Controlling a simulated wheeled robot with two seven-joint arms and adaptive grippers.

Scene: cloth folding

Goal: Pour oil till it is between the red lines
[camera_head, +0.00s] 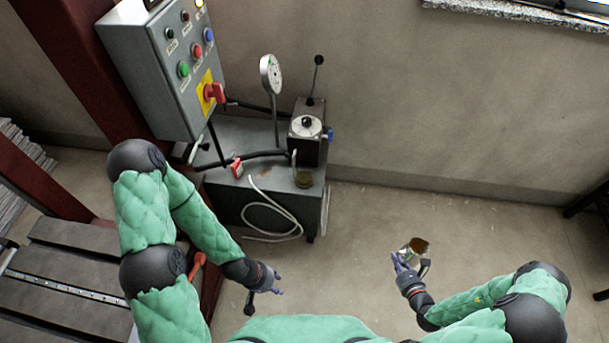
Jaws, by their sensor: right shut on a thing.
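My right gripper (404,262) is shut on a small clear jug (415,246) with dark amber oil in it. The jug is held above the floor at the lower right, well apart from the hydraulic unit. The red lines are too small to make out. My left gripper (274,285) is open and empty, below and in front of the cabinet.
A control box (165,75) with coloured buttons and a red switch stands at upper left. A dial gauge (270,74), a pump block with lever (310,130) and hoses crowd the cabinet top. A white hose (270,207) hangs in front. The floor right of the cabinet is clear.

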